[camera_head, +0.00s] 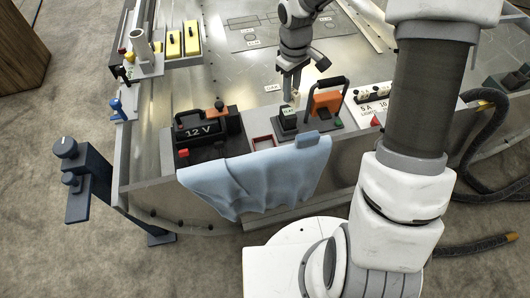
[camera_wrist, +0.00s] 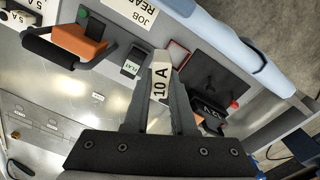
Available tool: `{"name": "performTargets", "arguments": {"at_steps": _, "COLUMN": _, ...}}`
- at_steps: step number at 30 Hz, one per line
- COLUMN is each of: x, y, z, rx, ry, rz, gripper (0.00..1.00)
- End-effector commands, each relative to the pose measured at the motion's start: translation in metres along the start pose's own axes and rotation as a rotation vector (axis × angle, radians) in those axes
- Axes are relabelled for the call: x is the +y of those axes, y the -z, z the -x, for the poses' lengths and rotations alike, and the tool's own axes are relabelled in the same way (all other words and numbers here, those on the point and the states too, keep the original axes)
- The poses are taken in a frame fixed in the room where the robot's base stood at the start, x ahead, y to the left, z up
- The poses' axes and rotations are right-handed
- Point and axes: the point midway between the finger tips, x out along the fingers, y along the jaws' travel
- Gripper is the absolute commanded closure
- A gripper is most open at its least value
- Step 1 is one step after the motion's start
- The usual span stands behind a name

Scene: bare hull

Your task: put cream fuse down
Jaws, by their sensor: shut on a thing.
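My gripper (camera_head: 291,90) is above the near edge of the metal hull, pointing down. In the wrist view its two fingers (camera_wrist: 160,100) are shut on the cream fuse (camera_wrist: 160,82), which is marked 10 A. The fuse sticks out beyond the fingertips. In the head view the fuse is small and mostly hidden by the gripper. A small dark and pale box labelled FLAT (camera_head: 288,119) stands just below the gripper in the picture; it also shows in the wrist view (camera_wrist: 132,64). I cannot tell the fuse's exact height above the surface.
A red-rimmed tray (camera_head: 262,142) lies left of the FLAT box. A 12 V battery (camera_head: 207,130) stands further left. An orange block with a black handle (camera_head: 327,103) stands close on the right. A fuse rack (camera_head: 374,92) is beyond it. A blue cloth (camera_head: 262,178) hangs over the front edge.

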Motion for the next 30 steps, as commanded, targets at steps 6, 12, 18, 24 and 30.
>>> {"name": "performTargets", "arguments": {"at_steps": 6, "x": -0.02, "y": 0.025, "z": -0.033, "rx": -0.001, "ry": 0.004, "rz": 0.468, "gripper": 1.0}}
{"name": "performTargets", "arguments": {"at_steps": 12, "x": -0.042, "y": 0.045, "z": -0.089, "rx": 0.01, "ry": 0.009, "rz": 0.875, "gripper": 1.0}}
{"name": "performTargets", "arguments": {"at_steps": 18, "x": -0.054, "y": 0.054, "z": -0.141, "rx": 0.022, "ry": 0.007, "rz": 1.083, "gripper": 1.0}}
{"name": "performTargets", "arguments": {"at_steps": 24, "x": -0.058, "y": 0.056, "z": -0.16, "rx": 0.024, "ry": 0.008, "rz": 1.125, "gripper": 1.0}}
{"name": "performTargets", "arguments": {"at_steps": 30, "x": -0.058, "y": 0.056, "z": -0.197, "rx": 0.024, "ry": 0.009, "rz": 1.121, "gripper": 1.0}}
